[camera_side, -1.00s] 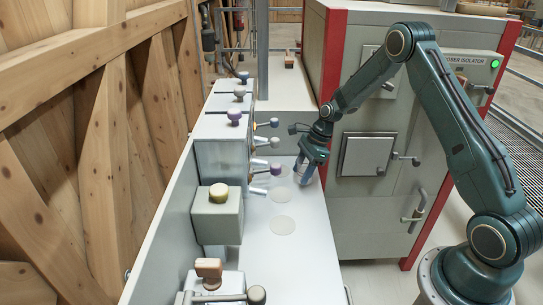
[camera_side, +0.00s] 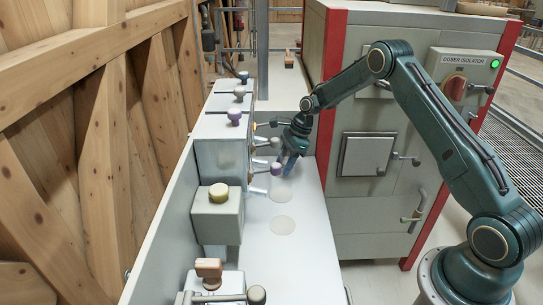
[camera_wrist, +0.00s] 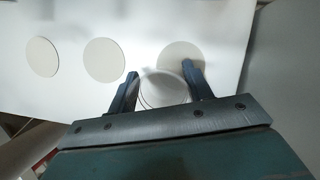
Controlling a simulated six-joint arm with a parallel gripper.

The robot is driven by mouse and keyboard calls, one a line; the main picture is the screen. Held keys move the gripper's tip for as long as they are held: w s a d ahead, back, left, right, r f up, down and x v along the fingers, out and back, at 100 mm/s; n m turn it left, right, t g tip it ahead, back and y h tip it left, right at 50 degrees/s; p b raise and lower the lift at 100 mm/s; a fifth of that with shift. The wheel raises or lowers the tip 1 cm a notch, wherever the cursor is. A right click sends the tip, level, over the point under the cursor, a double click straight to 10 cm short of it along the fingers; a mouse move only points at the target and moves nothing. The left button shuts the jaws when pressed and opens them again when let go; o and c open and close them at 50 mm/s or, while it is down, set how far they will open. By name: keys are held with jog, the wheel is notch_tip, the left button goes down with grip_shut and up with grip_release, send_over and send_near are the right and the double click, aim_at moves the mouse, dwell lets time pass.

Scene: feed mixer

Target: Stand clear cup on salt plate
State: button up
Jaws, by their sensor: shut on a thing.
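My gripper (camera_side: 288,160) is shut on the clear cup (camera_wrist: 163,90), which shows between the two fingers in the wrist view. In the side view the cup is hard to make out against the fingers. Three pale round plates lie in a row on the white bench: a far-left plate (camera_wrist: 42,56), a middle plate (camera_wrist: 104,60) and a plate partly behind my fingers (camera_wrist: 182,52). The cup overlaps the edge of this last plate in the wrist view. I cannot tell whether it touches it. No label shows which is the salt plate.
Dispensers with colored knobs (camera_side: 234,117) and spouts stand along the left of the bench, close to my gripper. A grey box with a yellow knob (camera_side: 218,213) stands nearer. A grey isolator cabinet (camera_side: 370,200) is on the right. The front of the white bench (camera_side: 290,270) is clear.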

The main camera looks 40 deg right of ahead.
jog(key=shift+w+a, duration=0.15)
jog(key=shift+w, duration=1.35)
jog(key=shift+f, duration=0.3)
jog(key=shift+f, duration=0.1)
jog(key=o, duration=0.9)
jog(key=shift+o, duration=0.2)
jog(key=v, duration=1.2)
